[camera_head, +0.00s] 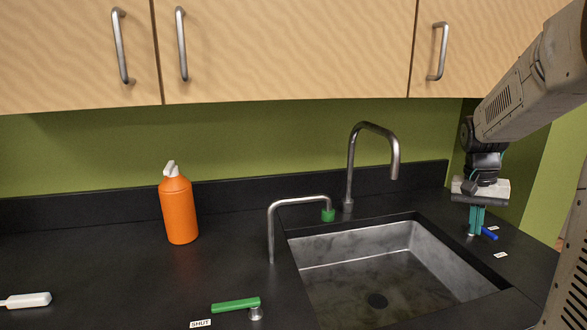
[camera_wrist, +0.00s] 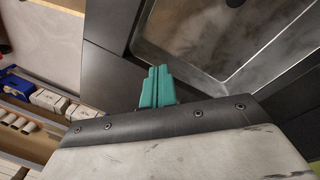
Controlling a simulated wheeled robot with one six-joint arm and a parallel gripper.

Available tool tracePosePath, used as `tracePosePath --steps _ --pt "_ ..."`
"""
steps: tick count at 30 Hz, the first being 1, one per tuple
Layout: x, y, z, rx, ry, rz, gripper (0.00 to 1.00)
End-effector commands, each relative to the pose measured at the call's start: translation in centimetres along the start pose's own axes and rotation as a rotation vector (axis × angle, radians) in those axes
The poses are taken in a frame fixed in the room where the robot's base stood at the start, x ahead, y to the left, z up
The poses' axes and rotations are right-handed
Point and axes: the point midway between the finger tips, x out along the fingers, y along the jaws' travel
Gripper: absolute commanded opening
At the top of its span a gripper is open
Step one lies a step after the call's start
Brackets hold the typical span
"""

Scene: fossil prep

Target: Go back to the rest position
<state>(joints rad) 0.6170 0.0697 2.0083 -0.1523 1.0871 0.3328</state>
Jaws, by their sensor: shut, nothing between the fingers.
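My gripper (camera_head: 475,221) is at the right of the head view, pointing down beside the sink, with its teal fingers together and nothing held. The closed teal fingers also show in the wrist view (camera_wrist: 157,85). A small blue handle (camera_head: 489,233) lies just right of the fingertips on the dark counter. The fingers hide part of it, and I cannot tell whether they touch it.
The metal sink (camera_head: 330,248) lies left of my gripper, with a tall faucet (camera_head: 351,165) behind and a green-tipped spout (camera_head: 270,230) beside it. A green lever (camera_head: 236,304), an orange bottle (camera_head: 179,210) and a white-handled tool (camera_head: 28,300) are farther left. Cabinets (camera_head: 285,50) hang above.

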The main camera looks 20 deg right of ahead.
Motion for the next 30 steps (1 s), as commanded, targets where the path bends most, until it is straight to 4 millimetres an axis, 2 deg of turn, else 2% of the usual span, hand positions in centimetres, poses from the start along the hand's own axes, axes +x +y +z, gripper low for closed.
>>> tracePosePath --steps 1,6,12,15,18,21,25,30 --pt "-1.0 -1.2 3.1 -0.076 -0.003 -0.012 0.0" --pt "-2.8 -3.6 13.1 -0.328 -0.018 -0.047 0.0" --pt "-3.2 -4.4 23.6 -0.587 -0.001 -0.092 0.0" --pt "-3.0 -4.3 27.9 -0.691 0.024 -0.117 0.0" --pt "-2.8 -4.0 30.9 -0.762 0.06 -0.139 0.0" --pt "-3.1 -4.0 32.5 -0.814 0.105 -0.16 0.0" --pt "-4.0 -4.3 33.5 -0.858 0.151 -0.18 0.0" --pt "-4.1 -4.4 33.6 -0.866 0.154 -0.182 0.0"
